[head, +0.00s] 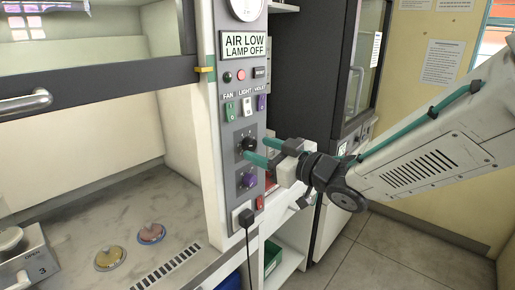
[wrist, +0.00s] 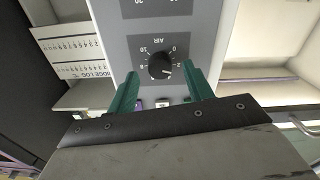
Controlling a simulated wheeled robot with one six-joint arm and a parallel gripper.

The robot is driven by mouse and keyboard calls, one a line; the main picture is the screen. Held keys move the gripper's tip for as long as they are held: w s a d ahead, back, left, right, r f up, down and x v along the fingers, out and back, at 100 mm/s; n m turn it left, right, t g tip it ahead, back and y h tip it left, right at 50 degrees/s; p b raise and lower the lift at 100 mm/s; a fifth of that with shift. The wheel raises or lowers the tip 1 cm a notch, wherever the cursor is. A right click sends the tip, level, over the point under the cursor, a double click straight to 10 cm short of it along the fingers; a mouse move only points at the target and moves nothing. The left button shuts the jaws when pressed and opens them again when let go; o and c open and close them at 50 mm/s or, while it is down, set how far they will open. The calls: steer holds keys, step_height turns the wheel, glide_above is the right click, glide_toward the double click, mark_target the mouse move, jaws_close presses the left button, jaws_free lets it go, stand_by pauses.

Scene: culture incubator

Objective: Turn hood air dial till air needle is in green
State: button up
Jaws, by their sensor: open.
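The air dial (head: 249,144) is a black round knob on the grey hood control panel. It also shows in the wrist view (wrist: 161,66), under the word AIR, with numbers around it and a pale pointer mark. My gripper (head: 259,152) has its teal fingers apart and close to this knob. In the wrist view the fingertips (wrist: 160,75) stand on either side of the knob; I cannot tell whether they touch it. The air gauge (head: 246,7) is cut off by the top edge, so its needle and green band cannot be read.
A sign (head: 245,45) reads AIR LOW LAMP OFF. A purple knob (head: 246,181) is below the air dial, and FAN, LIGHT and VIOLET switches (head: 247,106) are above. Two round dishes (head: 110,258) lie on the hood floor. A dark cabinet (head: 305,75) stands behind.

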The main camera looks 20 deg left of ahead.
steer(key=shift+x, duration=0.9)
steer(key=c, duration=1)
steer(key=shift+o, duration=0.2)
steer(key=shift+m, duration=0.5)
steer(key=m, duration=1.7)
steer(key=shift+m, duration=0.4)
